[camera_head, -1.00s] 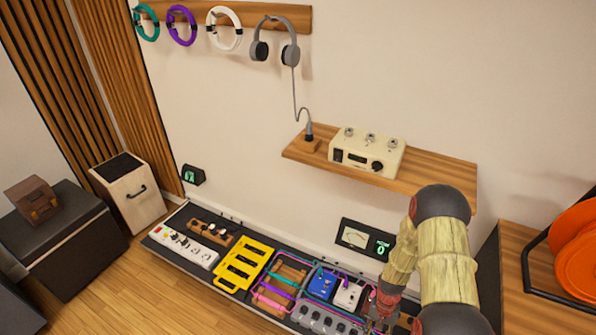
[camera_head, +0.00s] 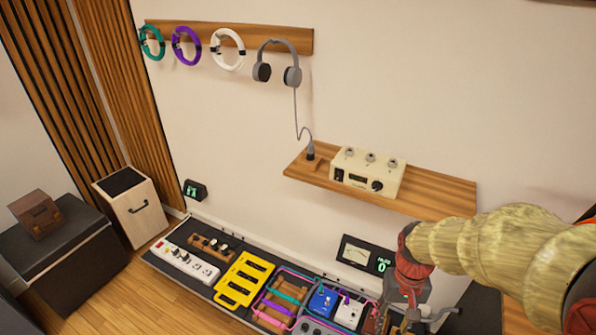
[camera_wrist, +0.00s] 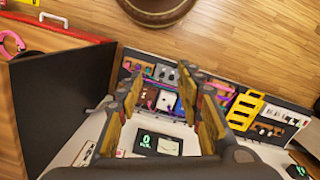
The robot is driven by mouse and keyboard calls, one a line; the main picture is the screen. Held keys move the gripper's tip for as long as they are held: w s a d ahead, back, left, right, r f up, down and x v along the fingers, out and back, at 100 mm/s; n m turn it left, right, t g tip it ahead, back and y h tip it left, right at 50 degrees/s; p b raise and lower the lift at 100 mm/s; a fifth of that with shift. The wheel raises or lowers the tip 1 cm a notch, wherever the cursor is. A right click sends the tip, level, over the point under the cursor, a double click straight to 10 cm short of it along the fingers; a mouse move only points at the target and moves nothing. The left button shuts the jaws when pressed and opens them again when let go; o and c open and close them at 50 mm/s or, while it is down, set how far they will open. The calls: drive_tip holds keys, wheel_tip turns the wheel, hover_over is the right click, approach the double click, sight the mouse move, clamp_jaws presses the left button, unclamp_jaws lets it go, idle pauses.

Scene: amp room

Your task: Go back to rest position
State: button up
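My gripper (camera_head: 402,308) hangs at the lower right in the head view, above the right end of the pedalboard (camera_head: 232,297). In the wrist view my gripper (camera_wrist: 163,100) shows two fingers spread apart. Nothing is held between them; only pedals show beyond the gap. My arm reaches in from the right edge and hides part of the shelf's right side and the wall below it.
A wooden shelf (camera_head: 440,192) holds a cream amplifier box (camera_head: 367,172). Headphones (camera_head: 277,65) and several rings hang on a wall rail. A meter panel (camera_head: 366,255) is behind the pedalboard. In the wrist view a dark panel (camera_wrist: 50,100) stands left; wooden floor (camera_wrist: 240,35) lies open.

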drive_tip(key=s+a+r+t, duration=0.1)
drive_tip(key=s+r+t, duration=0.1)
drive_tip(key=r, duration=0.5)
drive_tip(key=s+a+r+n+t+p, duration=0.1)
drive_tip(key=s+r+t, duration=0.1)
drive_tip(key=r, duration=0.5)
drive_tip(key=s+a+r+t+p, duration=0.1)
drive_tip(key=s+a+r+t, duration=0.1)
drive_tip(key=r, duration=0.5)
drive_tip(key=shift+s+r+t, duration=0.4)
drive_tip(key=shift+s, duration=0.35)
drive_tip(key=shift+c, duration=0.3)
